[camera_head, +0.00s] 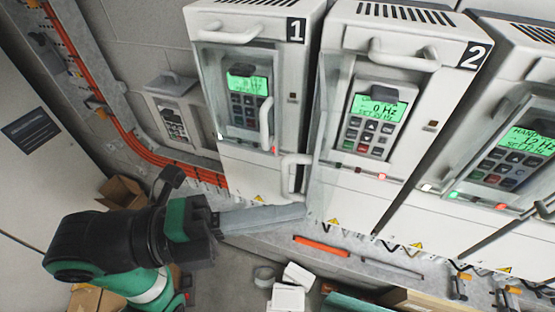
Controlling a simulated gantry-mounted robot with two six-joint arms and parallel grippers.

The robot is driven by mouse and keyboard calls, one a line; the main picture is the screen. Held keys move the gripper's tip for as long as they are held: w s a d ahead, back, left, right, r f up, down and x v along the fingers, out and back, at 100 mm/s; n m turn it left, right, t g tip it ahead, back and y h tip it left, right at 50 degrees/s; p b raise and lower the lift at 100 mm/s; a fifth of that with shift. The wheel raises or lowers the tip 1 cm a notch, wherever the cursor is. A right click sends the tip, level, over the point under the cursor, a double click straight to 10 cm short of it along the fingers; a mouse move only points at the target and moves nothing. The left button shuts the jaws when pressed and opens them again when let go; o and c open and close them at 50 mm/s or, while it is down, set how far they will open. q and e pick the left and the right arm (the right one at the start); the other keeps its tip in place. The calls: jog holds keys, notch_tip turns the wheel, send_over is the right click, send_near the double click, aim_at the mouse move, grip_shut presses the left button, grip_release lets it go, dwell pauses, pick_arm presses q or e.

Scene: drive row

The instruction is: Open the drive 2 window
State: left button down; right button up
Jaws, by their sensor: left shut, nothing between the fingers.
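Drive 2 (410,60) is the white cabinet in the middle, marked 2, with a lit green display reading 0 Hz on its keypad (372,120). Its clear window (328,135) appears swung out to the left, seen nearly edge-on, with a white D-shaped handle (293,175) at its outer side. The keypad looks uncovered. My left gripper (302,212) comes in from the lower left and is shut and empty. Its tips lie just below the handle and the window's lower corner in the picture; I cannot tell whether they touch. My right gripper is not in view.
Drive 1 (226,58) stands at left with its window and handle (266,122) over its keypad. Another drive (515,80) stands at right. Below are an orange bar (321,246), white boxes (288,298) and cardboard (122,191). Orange cables (112,110) run along the left wall.

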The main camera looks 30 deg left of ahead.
aim_at(309, 189)
pick_arm(q)
jog(key=shift+w+a, duration=0.35)
jog(key=shift+w, duration=0.2)
jog(key=shift+w+a, duration=0.3)
jog(key=shift+w, duration=0.25)
jog(key=shift+a, duration=0.4)
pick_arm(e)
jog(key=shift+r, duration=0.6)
